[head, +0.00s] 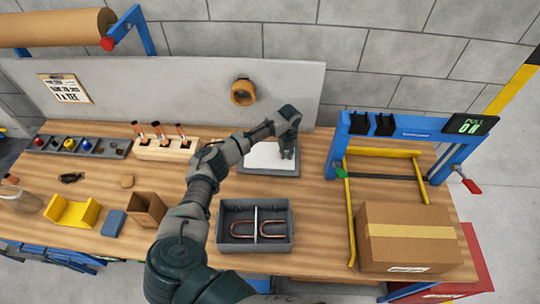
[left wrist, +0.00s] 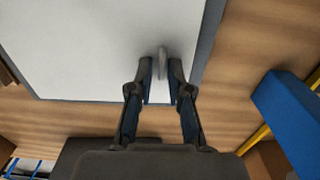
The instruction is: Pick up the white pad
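The white pad (head: 266,156) is a flat pale sheet in a shallow grey tray (head: 262,172) on the workbench, towards the back. In the left wrist view the pad (left wrist: 80,50) fills the upper left, with the tray's grey rim along its edges. A thin pale upright tab (left wrist: 162,62) stands near the pad's right edge. My left gripper (head: 287,153) reaches down over the pad's right side. In the left wrist view its two fingers (left wrist: 161,78) stand on either side of the tab, with a gap to each side. My right gripper is out of view.
A grey divided bin (head: 254,245) with copper U-tubes sits in front of the tray. A blue frame (head: 340,150) with yellow bars and a cardboard box (head: 415,237) stand to the right. A wooden block with several tools (head: 165,149) is to the left. A grey panel backs the bench.

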